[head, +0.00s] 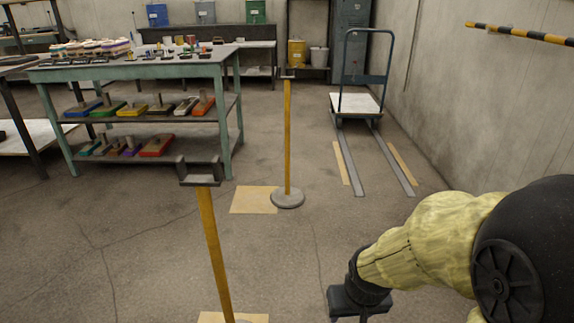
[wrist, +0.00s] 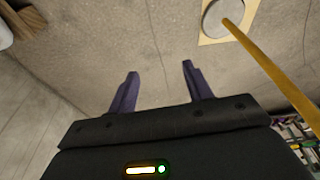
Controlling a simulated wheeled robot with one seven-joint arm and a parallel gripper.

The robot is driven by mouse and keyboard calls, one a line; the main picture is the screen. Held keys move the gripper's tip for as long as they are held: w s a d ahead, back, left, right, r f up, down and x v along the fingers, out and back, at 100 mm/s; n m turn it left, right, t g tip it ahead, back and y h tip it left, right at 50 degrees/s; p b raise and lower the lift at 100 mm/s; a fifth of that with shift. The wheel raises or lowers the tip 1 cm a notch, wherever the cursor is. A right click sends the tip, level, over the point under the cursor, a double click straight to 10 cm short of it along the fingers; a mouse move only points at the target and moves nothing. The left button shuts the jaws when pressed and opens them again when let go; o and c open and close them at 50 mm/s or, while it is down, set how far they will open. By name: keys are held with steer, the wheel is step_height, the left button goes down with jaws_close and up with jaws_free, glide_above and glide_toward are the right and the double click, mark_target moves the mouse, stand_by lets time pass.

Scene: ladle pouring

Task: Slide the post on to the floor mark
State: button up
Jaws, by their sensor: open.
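The far yellow post (head: 287,140) stands upright on a round grey base. The base sits at the right edge of a tan floor mark (head: 250,201), mostly beside it. A nearer yellow post (head: 214,250) with a dark fork-shaped top stands at the lower left; its base is mostly cut off, over another tan mark (head: 232,317). My gripper (head: 361,318) is low at the right, apart from both posts. In the wrist view its purple fingers (wrist: 158,70) are spread and empty. A post (wrist: 275,65) with its grey base on a tan mark (wrist: 210,40) shows there at upper right.
A green workbench (head: 150,68) with coloured blocks stands at the left. A blue cart (head: 358,103) stands at the back right by grey floor rails (head: 350,165). A wall with a striped bar (head: 520,33) is on the right.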

steer(key=shift+r, duration=0.1)
steer(key=c, duration=0.3)
steer(key=shift+r+p, duration=0.25)
steer(key=shift+p, duration=0.1)
steer(key=c, duration=0.4)
steer(key=w+p+v, duration=0.1)
steer(key=p+v, duration=0.3)
steer(key=w+p+v, duration=0.1)
steer(key=p+v, duration=0.4)
steer(key=w+p+v, duration=0.1)
steer(key=p+v, duration=0.3)
steer(key=shift+r+p, duration=0.35)
steer(key=shift+r, duration=0.15)
jaws_close()
steer(key=shift+f, duration=0.1)
steer(key=shift+s, duration=0.1)
